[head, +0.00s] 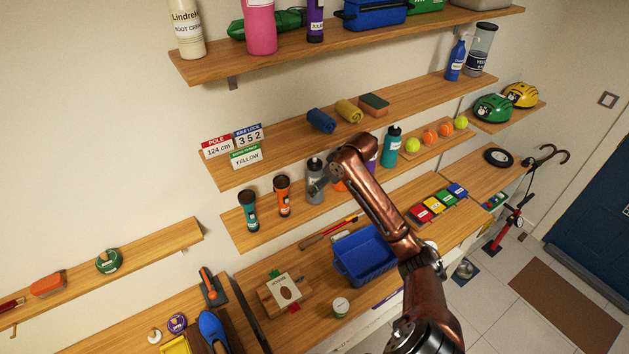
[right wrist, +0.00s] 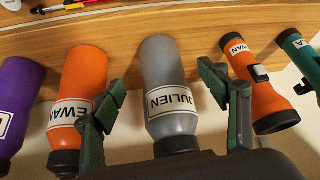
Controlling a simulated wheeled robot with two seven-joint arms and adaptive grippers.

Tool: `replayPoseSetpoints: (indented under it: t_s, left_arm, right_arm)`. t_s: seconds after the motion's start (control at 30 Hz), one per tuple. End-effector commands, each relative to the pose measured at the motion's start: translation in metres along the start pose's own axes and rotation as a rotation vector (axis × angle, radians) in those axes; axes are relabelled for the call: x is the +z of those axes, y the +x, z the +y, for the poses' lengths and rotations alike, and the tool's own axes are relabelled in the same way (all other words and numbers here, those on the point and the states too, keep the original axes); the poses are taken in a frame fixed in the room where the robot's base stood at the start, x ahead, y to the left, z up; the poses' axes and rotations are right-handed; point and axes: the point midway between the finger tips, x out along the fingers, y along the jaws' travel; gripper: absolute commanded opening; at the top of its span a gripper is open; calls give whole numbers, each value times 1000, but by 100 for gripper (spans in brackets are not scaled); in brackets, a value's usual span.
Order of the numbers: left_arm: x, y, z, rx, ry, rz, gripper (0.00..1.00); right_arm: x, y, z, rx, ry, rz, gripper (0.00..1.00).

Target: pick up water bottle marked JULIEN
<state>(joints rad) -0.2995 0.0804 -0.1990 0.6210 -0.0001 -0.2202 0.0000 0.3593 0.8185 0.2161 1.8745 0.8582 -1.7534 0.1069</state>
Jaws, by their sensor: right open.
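The grey water bottle marked JULIEN (right wrist: 171,75) stands upright on a wooden shelf. It appears upside down in the right wrist view, between my right gripper's fingers. In the head view the grey bottle (head: 315,190) is partly covered by my right gripper (head: 322,181). My right gripper (right wrist: 166,82) is open, one finger on either side of the bottle, with no clear sign of gripping. My left gripper is out of view.
An orange bottle marked EWAN (right wrist: 84,75) and a purple bottle (right wrist: 18,100) stand on one side. Orange (right wrist: 262,95) and teal (right wrist: 299,60) flashlights stand on the other.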

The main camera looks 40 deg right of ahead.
Motion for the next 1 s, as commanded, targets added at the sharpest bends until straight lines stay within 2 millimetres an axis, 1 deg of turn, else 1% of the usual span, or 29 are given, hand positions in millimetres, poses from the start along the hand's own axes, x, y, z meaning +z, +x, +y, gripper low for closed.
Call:
replayPoseSetpoints:
  t_s: [0.07, 0.23, 0.3, 0.43, 0.53, 0.7, 1.0]
  left_arm:
    - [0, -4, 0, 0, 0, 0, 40]
    - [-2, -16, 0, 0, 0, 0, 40]
    - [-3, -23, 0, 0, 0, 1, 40]
    - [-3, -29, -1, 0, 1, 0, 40]
    - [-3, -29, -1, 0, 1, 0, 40]
    - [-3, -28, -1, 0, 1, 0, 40]
    - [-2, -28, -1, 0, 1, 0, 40]
  right_arm:
    - [-7, 3, 0, -1, 1, -1, 68]
    - [-32, 15, -1, -2, 0, -1, 68]
    - [-28, 28, -2, -3, 2, -5, 68]
    - [-28, 41, -1, -2, 0, -2, 68]
    - [-27, 46, -1, 0, 0, -1, 68]
    - [-26, 47, 0, 0, 0, -1, 68]
    - [-26, 46, 0, 0, 0, -1, 48]
